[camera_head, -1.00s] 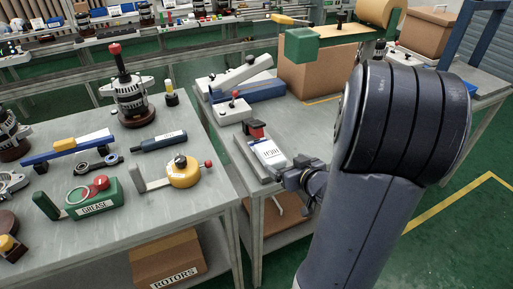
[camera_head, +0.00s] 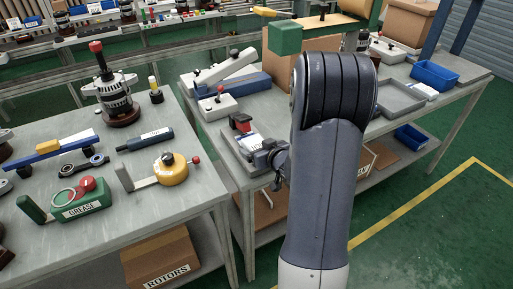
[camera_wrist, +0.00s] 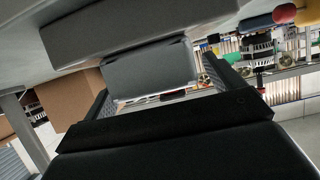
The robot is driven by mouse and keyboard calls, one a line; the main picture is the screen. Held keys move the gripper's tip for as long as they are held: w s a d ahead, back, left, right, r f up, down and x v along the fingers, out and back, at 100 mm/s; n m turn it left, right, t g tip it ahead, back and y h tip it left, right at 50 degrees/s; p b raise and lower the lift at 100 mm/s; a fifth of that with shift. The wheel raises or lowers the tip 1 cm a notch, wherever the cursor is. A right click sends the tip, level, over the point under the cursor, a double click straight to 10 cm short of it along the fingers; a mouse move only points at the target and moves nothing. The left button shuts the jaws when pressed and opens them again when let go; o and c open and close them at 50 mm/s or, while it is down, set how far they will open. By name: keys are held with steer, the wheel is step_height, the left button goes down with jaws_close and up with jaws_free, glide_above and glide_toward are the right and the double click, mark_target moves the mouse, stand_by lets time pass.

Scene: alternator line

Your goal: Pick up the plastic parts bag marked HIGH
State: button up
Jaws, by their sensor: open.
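The plastic parts bag (camera_head: 249,142) is pale with a dark-print label, partly covered by my gripper in the head view. In the earlier head frame its label reads HIGH. It lies on a grey slab (camera_head: 236,160) at the front edge of the right-hand bench. My gripper (camera_head: 272,160) is at the bag's near right end, with its jaws open. In the wrist view my gripper's fingers (camera_wrist: 158,92) stand apart on either side of a plain grey shape, which looks like the bag. No label shows there. I cannot tell whether the fingers touch it.
A red-and-black piece (camera_head: 241,122) stands just behind the bag. A white box with a red knob (camera_head: 214,105) and a blue fixture (camera_head: 243,88) are farther back. The left bench (camera_head: 105,234) holds alternator parts and tools. A grey tray (camera_head: 398,95) and blue bin (camera_head: 434,74) lie right.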

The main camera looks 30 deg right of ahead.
steer(key=shift+w, duration=0.1)
steer(key=c, duration=1.2)
steer(key=shift+c, duration=0.2)
steer(key=shift+r, duration=0.2)
